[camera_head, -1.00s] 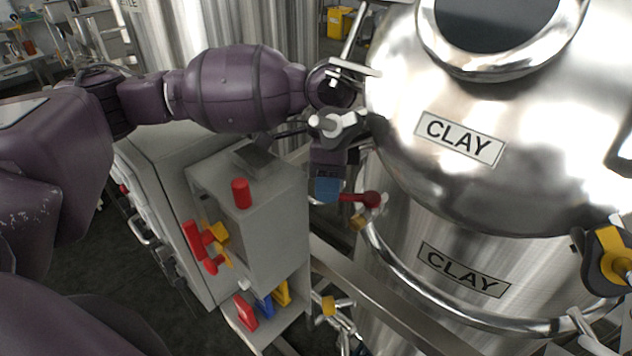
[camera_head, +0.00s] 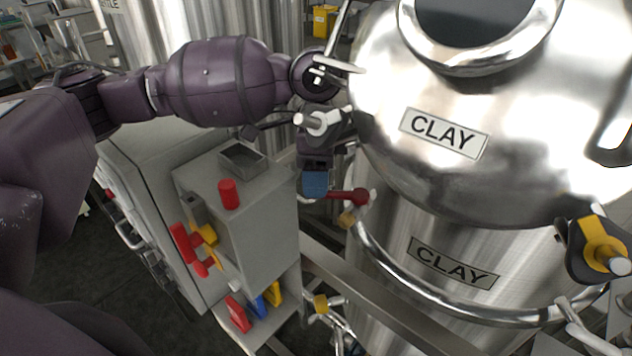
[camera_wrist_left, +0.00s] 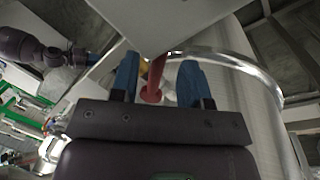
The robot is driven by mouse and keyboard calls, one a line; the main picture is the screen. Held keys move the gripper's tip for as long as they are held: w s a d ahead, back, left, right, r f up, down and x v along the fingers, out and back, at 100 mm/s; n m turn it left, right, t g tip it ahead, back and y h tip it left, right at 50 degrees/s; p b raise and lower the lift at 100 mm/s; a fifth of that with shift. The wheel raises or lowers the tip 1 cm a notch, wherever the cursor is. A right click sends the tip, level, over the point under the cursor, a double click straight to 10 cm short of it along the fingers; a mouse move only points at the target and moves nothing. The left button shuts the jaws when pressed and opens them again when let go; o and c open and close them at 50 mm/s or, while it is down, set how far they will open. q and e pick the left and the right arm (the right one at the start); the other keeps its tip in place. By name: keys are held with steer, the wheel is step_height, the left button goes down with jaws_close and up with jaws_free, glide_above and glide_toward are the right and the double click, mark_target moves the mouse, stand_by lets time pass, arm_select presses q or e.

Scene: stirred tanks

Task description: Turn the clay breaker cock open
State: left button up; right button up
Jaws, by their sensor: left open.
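The breaker cock has a red handle (camera_head: 345,196) with a round end, beside the steel tank labelled CLAY (camera_head: 378,130). A small brass-coloured fitting (camera_head: 348,220) shows just below it. My left gripper (camera_head: 315,183), with blue fingertips, is just left of the handle's round end in the head view. In the left wrist view, my left gripper (camera_wrist_left: 157,82) is open, and the red handle (camera_wrist_left: 153,85) shows between its two blue fingers. I cannot tell whether either finger touches it.
A grey cabinet (camera_head: 265,215) with a red button (camera_head: 229,194) and a red-and-yellow handle (camera_head: 195,245) stands left of the tank. A steel rail (camera_head: 340,275) runs in front of the tank. A yellow-and-black fitting (camera_head: 600,250) is on the tank's right.

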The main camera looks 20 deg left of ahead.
arm_select(q)
step_height(320, 180, up, 6)
steer(key=w, duration=0.1)
steer(key=shift+a, duration=0.2)
steer(key=shift+a+r, duration=0.1)
steer(key=shift+a, duration=0.05)
